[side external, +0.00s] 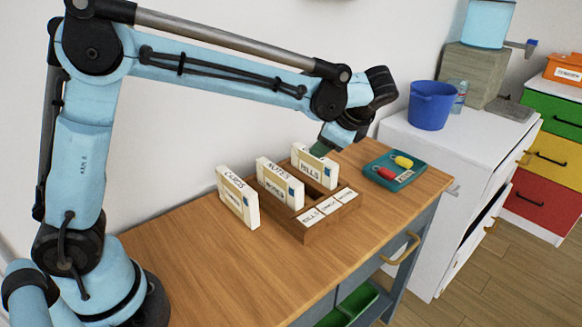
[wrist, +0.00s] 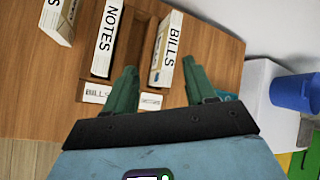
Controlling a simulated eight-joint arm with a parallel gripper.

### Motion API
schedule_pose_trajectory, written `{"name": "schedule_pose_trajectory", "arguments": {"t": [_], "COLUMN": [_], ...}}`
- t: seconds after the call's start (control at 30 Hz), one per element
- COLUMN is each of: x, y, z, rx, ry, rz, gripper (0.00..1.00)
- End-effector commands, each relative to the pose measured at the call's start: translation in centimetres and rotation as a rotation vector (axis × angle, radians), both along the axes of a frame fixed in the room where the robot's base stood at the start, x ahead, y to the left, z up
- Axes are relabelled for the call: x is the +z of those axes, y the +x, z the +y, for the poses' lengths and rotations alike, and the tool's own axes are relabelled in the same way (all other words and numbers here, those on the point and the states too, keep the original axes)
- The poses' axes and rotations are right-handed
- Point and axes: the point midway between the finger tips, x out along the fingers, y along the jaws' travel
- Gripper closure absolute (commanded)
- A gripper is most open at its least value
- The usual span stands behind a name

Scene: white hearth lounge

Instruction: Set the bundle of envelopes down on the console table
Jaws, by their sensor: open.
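The console table (side external: 200,270) has a wooden top. A cream bundle marked BILLS (side external: 313,165) stands at the back of a wooden organiser (side external: 330,217); I cannot tell which slot it is in. It also shows in the wrist view (wrist: 167,48). A NOTES bundle (side external: 279,184) stands at the organiser's left side. Another bundle, apparently marked CARDS (side external: 237,197), stands upright on the table, left of the organiser. My gripper (wrist: 160,72) is open, its green fingers apart near the BILLS bundle; contact cannot be told. It also shows in the side view (side external: 324,147).
A teal tray (side external: 408,181) with a red and a yellow item sits at the table's right end. A white cabinet (side external: 430,165) with a blue bucket (side external: 430,105) stands beyond it. The table's front left is clear; a white wall runs behind.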

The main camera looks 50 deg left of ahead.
Motion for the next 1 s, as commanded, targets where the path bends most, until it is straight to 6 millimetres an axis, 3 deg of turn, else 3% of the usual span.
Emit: {"name": "schedule_pose_trajectory", "arguments": {"t": [0.23,0.6,0.8,1.0], "x": [0.7,-0.9,-2.4,-3.1], "y": [-5.1,-12.7,-15.4,-16.3], "z": [2.1,2.2,1.7,1.5], "rx": [0.159,0.488,0.665,0.75], "ry": [-0.289,-0.737,-0.938,-1.034], "rz": [-0.211,-0.53,-0.671,-0.735], "gripper": [0.45,0.45,0.45,0.45]}}
